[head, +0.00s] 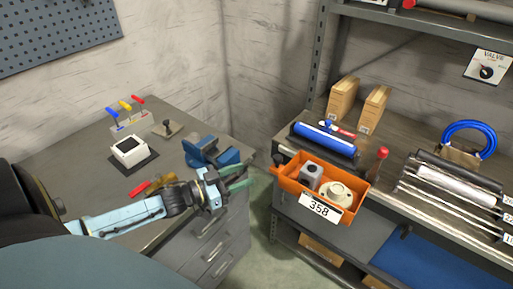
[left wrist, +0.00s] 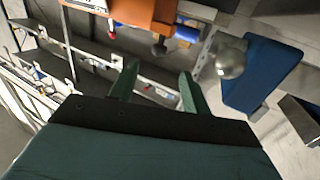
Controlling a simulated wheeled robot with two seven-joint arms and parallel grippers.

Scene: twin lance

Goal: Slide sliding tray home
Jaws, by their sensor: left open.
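The orange tray (head: 288,184), labelled 358, sits at the left front edge of the right-hand bench. It holds a grey block (head: 311,176) and a pale round part (head: 336,194). My right gripper is out of view.
A blue vise (head: 205,152) stands on the left bench, close behind my left gripper. A blue roll (head: 323,137) lies behind the tray, and a red-topped item (head: 380,155) stands to its right. A floor gap (head: 257,205) separates the benches.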

